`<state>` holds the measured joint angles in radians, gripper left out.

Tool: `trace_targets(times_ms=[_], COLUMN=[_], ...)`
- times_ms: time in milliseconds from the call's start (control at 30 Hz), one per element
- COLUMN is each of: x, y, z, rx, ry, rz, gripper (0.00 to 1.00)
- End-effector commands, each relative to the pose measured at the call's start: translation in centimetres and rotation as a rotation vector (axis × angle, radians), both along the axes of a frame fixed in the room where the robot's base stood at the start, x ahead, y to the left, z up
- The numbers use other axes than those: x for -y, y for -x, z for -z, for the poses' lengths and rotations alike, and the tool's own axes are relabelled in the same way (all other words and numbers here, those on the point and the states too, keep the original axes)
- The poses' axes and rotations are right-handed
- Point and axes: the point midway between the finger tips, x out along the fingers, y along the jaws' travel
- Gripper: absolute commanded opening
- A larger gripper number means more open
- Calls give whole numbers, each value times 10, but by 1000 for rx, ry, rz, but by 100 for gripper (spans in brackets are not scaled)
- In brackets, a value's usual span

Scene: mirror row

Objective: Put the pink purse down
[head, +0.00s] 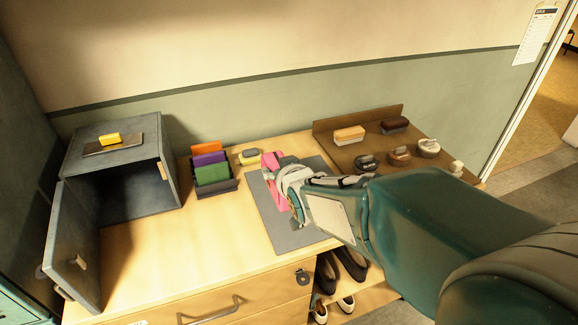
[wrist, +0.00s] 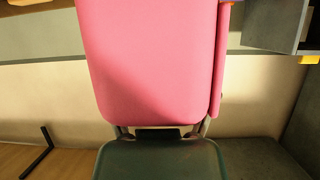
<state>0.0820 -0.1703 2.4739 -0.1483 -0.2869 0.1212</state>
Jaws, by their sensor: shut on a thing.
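The pink purse (head: 271,178) is in my gripper (head: 292,184) over the grey mat (head: 282,230) on the wooden desk. In the head view only its left part shows; my gripper hides the rest. In the wrist view the pink purse (wrist: 150,60) fills the upper middle, large and close, held between the fingers (wrist: 160,132). My gripper is shut on it. I cannot tell whether the purse touches the mat.
An open grey safe (head: 125,170) with a yellow block on top stands left. A rack of coloured wallets (head: 212,172) and a yellow-grey brush (head: 249,157) are behind. A brown tray (head: 340,138) with brushes and tins lies right. Shoes (head: 335,275) sit below.

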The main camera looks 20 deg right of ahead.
Motion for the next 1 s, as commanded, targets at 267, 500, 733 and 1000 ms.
trace_targets(times_ms=[267,500,733,1000], x=[39,59,75,80], y=[-33,-54,-66,-71], z=[23,55,76,108], rx=[-5,-5,0,-5], ry=[-2,-1,0,-2], rz=[4,0,-1,-2], gripper=[18,18,18,18])
